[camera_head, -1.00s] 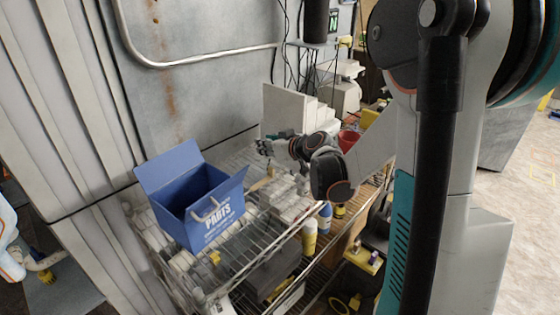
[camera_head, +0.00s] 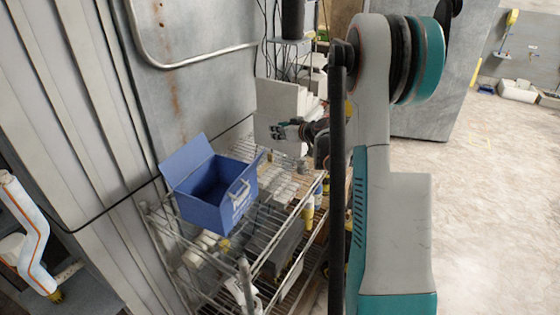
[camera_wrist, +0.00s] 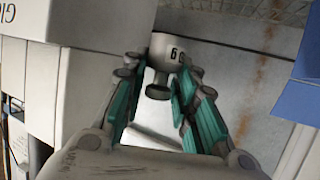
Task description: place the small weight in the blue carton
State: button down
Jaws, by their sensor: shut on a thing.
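The small weight (camera_wrist: 167,57) is a pale grey knobbed piece with dark digits on it. It sits between the fingertips of my gripper (camera_wrist: 158,80) in the wrist view, and the fingers are shut on it. In the head view my gripper (camera_head: 283,131) is to the right of and beyond the blue carton (camera_head: 228,207), apart from it. The carton stands open on the top of a wire shelf, with a flap raised at the back left. A blue edge of the carton (camera_wrist: 296,101) also shows at the right of the wrist view.
The wire shelf (camera_head: 250,277) holds several bottles and boxes on its lower levels. White stepped boxes (camera_head: 284,104) stand close behind my gripper. A grey metal wall (camera_head: 195,95) with a bent pipe rail rises behind the carton. Open floor (camera_head: 490,200) lies to the right.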

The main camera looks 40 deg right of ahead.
notch_tip(320, 180, down, 13)
jog(key=shift+b, duration=1.25)
jog(key=shift+f, duration=0.2)
jog(key=c, duration=1.6)
grip_release()
jog(key=shift+o, duration=0.2)
jog(key=shift+r, duration=0.1)
